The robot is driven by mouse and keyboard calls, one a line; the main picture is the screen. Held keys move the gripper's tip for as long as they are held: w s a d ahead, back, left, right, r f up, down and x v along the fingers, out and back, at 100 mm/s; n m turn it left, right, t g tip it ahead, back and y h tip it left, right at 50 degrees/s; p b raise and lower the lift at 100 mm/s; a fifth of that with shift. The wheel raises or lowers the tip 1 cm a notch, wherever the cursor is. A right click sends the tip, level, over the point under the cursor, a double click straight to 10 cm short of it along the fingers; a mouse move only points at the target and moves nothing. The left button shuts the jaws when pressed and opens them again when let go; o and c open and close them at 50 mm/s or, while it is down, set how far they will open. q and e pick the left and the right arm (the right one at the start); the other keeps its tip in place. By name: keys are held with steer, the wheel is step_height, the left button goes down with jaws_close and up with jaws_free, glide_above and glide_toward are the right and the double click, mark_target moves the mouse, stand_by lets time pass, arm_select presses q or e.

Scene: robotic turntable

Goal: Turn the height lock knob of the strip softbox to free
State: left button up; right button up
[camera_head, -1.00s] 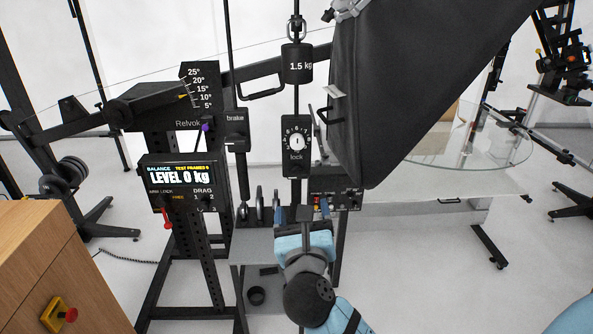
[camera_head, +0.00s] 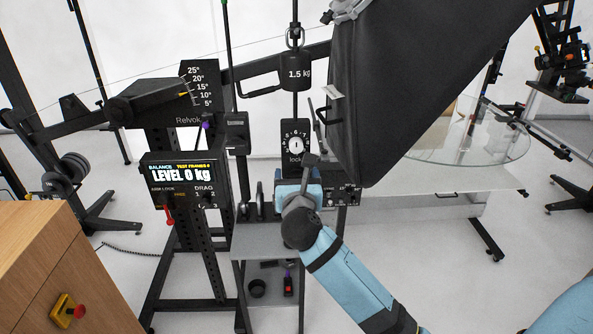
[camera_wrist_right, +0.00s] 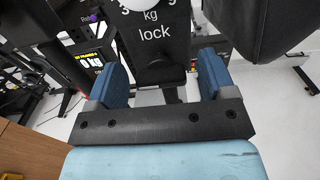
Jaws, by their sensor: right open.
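The strip softbox (camera_head: 385,90) is a large black box at the upper right. A dark panel marked "lock" (camera_head: 295,135) with a white dial (camera_head: 296,145) hangs left of it, under a 1.5 kg weight. In the right wrist view, a dark knob-like part (camera_wrist_right: 158,72) sits below the word "lock", between the fingers in the picture. I cannot tell whether the fingers touch it or which way it is set. My right gripper (camera_head: 299,178) is open in front of the panel's lower end; it also shows in the wrist view (camera_wrist_right: 163,84). My left gripper is out of view.
A balance display (camera_head: 178,172) reading "LEVEL 0 kg" with a red lever (camera_head: 168,213) stands left. A grey shelf (camera_head: 262,240) lies below my gripper. A wooden cabinet (camera_head: 45,245) is at the lower left, a glass disc (camera_head: 490,145) at the right.

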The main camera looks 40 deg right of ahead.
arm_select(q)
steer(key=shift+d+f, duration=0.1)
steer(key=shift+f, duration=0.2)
arm_select(e)
steer(key=shift+w+d, duration=0.25)
steer(key=shift+w, duration=0.15)
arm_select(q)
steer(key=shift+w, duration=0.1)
arm_select(e)
steer(key=shift+c, duration=0.2)
steer(key=c, duration=0.9)
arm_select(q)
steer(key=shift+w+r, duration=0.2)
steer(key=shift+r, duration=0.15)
